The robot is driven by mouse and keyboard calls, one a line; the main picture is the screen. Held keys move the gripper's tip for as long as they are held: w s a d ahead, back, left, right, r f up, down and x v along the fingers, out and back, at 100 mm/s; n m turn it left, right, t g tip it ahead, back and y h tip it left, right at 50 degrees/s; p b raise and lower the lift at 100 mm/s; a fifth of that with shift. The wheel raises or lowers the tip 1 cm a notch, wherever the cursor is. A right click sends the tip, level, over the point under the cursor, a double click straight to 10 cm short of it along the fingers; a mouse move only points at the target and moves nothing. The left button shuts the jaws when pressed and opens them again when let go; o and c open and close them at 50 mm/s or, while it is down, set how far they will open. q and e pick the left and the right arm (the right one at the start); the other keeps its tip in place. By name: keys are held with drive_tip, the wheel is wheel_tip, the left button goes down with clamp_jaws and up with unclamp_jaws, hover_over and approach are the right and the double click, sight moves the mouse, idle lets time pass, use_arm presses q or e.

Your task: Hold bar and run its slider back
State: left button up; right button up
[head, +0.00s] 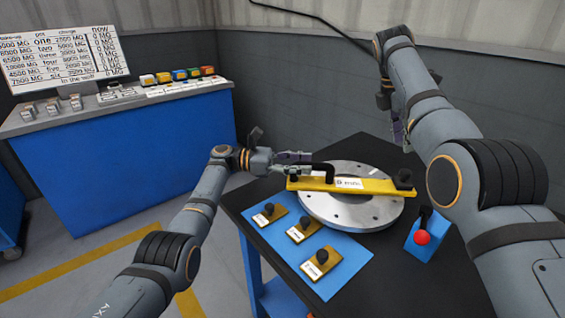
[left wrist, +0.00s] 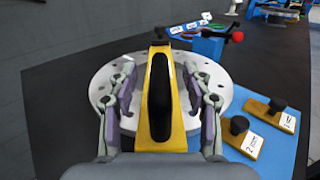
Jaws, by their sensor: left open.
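The yellow bar (head: 340,184) lies across the round pale flange (head: 325,214) on the dark table. It has a black arched handle (head: 326,168) near its left end and a black knob (head: 404,177) at its right end. I cannot tell which part is the slider. My left gripper (head: 300,157) is at the handle end. In the left wrist view its open fingers (left wrist: 159,80) stand on either side of the black handle (left wrist: 160,100), with gaps visible. My right gripper (head: 396,125) hangs above the table's far side; its fingers are partly hidden and too small to judge.
A blue mat (head: 318,280) at the table's front left holds small yellow plates with black knobs. A blue counter (head: 130,150) with a sign stands at back left.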

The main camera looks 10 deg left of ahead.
use_arm(q)
drive_tip(key=shift+d, duration=1.25)
clamp_jaws()
